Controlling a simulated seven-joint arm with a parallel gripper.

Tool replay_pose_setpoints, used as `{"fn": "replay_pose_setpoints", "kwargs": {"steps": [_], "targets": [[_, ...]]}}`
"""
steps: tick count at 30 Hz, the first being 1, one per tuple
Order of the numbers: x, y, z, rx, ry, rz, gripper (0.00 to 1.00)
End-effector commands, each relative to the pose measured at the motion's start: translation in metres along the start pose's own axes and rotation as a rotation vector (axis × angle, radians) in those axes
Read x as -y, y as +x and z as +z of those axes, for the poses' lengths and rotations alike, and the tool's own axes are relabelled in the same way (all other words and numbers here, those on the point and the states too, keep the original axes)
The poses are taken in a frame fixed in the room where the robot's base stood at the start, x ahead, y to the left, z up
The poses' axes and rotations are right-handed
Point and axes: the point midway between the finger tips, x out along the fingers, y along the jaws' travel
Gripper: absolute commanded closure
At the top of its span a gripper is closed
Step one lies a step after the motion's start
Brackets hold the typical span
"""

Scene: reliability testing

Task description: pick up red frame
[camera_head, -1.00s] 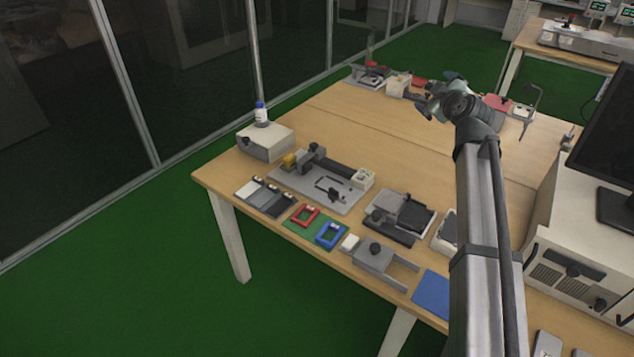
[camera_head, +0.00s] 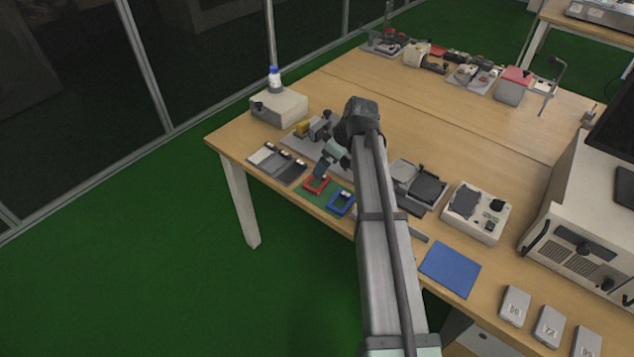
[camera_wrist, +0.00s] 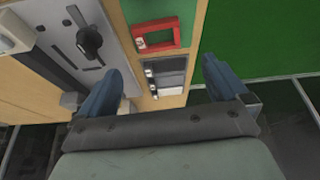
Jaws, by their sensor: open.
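The red frame (camera_head: 317,185) lies flat on a green mat (camera_head: 312,197) near the table's front left edge, just left of a blue frame (camera_head: 341,203). In the wrist view the red frame (camera_wrist: 157,36) lies beyond the fingertips, near the top middle, on the green mat (camera_wrist: 147,9). My gripper (camera_wrist: 165,70) is open and empty, its two blue fingers spread apart. In the head view my gripper (camera_head: 321,170) is over the table beside the red frame's upper side. It does not visibly touch the frame.
A grey tray (camera_head: 277,164) with several plates lies left of the frame. A grey fixture with a black knob (camera_wrist: 88,42) stands close by. A box (camera_head: 279,108) with a bottle on it is at the back left. The table edge is close to the frame.

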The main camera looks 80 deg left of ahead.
Motion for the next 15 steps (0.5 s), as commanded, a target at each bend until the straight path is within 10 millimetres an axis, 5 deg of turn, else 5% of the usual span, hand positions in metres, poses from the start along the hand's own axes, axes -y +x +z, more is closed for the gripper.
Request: {"fn": "replay_pose_setpoints", "kwargs": {"steps": [6, 15], "targets": [[-0.001, 0.038, 0.000, 0.001, -0.001, -0.001, 0.00], [-0.001, 0.057, 0.000, -0.001, -0.001, 0.001, 0.00]]}}
